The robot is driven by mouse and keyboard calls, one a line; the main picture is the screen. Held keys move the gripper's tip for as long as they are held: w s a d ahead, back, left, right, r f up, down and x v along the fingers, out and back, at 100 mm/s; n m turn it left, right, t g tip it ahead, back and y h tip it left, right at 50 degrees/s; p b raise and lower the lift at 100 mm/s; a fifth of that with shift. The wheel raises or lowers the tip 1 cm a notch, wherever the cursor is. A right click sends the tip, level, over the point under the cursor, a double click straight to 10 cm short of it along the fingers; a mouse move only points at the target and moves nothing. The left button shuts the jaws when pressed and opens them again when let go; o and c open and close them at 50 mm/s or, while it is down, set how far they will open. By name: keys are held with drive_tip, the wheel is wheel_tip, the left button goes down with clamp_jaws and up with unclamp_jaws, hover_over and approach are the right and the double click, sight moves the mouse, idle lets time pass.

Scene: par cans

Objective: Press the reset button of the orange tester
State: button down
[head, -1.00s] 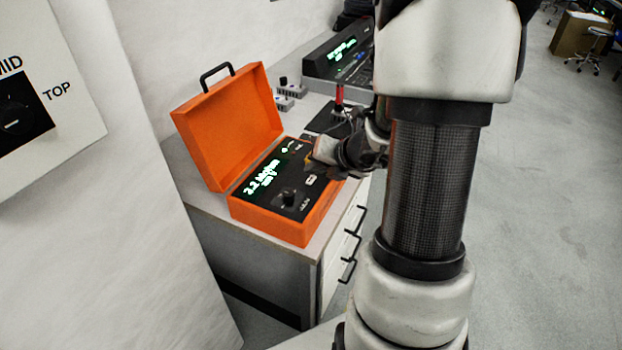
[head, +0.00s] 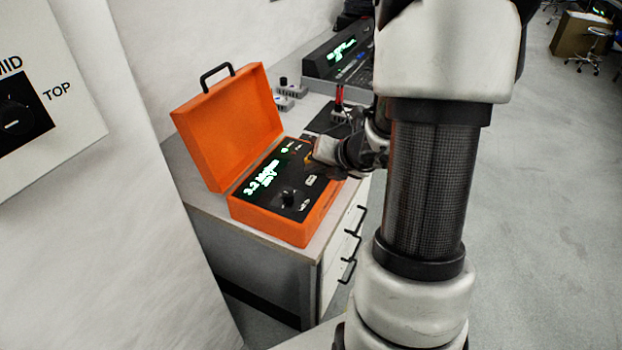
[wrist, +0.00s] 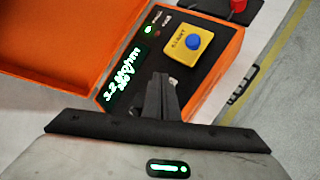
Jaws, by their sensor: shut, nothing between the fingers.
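The orange tester (head: 268,228) stands open on a cabinet, with its lid up. Its black panel has a lit green display (head: 262,177), a black knob (head: 289,195) and a small pale button (head: 311,180), whose label I cannot read. In the wrist view, a yellow plate (wrist: 178,53) carries a round blue button (wrist: 193,41); its lettering looks like START. A green light (wrist: 148,29) is lit near it. I cannot make out which button is the reset. My gripper (wrist: 160,80) is shut and empty, over the panel between display and yellow plate. Whether it touches is unclear.
The raised lid (head: 228,130) stands behind and left of the panel. A dark instrument (head: 340,55) with a lit screen and small grey boxes (head: 290,92) are farther back on the worktop. A red part (wrist: 238,5) shows at the wrist view's upper right.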

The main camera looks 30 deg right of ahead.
drive_tip(key=shift+f, duration=0.15)
drive_tip(key=shift+f+b, duration=0.25)
drive_tip(key=shift+b, duration=0.1)
drive_tip(key=shift+f+b, duration=0.35)
drive_tip(key=shift+f, duration=0.05)
idle(0.7)
idle(0.3)
drive_tip(key=shift+r+p, duration=0.75)
drive_tip(key=shift+r, duration=0.05)
wheel_tip(320, 180, up, 5)
drive_tip(key=p, duration=0.4)
drive_tip(key=shift+p, duration=0.35)
drive_tip(key=shift+a, duration=0.1)
